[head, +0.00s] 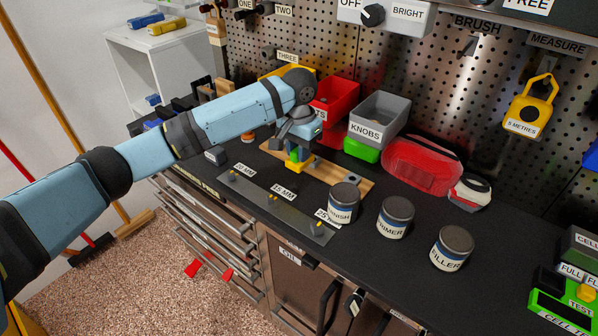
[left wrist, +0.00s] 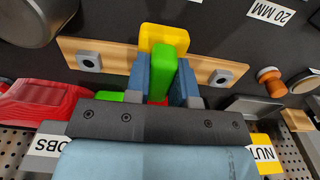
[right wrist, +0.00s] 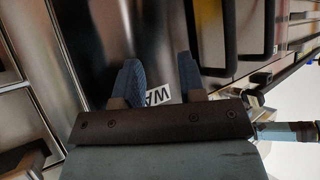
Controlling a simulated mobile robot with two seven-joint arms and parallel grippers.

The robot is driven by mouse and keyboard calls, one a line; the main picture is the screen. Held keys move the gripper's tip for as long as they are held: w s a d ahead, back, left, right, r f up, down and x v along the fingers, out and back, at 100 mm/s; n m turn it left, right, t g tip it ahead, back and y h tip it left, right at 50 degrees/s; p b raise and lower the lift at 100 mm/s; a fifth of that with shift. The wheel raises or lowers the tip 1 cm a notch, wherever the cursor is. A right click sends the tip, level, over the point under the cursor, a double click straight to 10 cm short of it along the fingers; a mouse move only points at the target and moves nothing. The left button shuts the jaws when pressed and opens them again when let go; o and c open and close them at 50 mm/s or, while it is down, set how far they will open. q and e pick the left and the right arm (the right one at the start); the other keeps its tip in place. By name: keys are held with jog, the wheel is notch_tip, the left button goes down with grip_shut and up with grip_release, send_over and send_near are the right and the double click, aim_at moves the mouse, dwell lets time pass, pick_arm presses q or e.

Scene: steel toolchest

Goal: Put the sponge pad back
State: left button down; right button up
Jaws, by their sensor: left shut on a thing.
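In the head view the sponge pad (head: 296,165), a yellow and green piece, is below my left gripper (head: 296,153). In the left wrist view my left gripper (left wrist: 165,80) is shut on the green part of the sponge pad (left wrist: 160,74), with the yellow part beyond the fingertips. It is over a long wooden board (left wrist: 112,60) with a grey square fitting near each end. I cannot tell whether the pad touches the board. The board also shows on the bench in the head view (head: 340,177). My right gripper (right wrist: 157,78) is open and empty, in front of cabinet fronts.
Three lidded jars (head: 395,217) stand right of the board near the bench front. Behind it are a red bin (head: 338,92), the grey KNOBS bin (head: 378,118) and a green box (head: 361,150). The bench (head: 340,262) is bare before the jars.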

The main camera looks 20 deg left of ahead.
pick_arm(q)
notch_tip(320, 180, down, 6)
jog(key=shift+f, duration=0.45)
jog(key=c, duration=1)
grip_release()
jog(key=shift+f, duration=0.1)
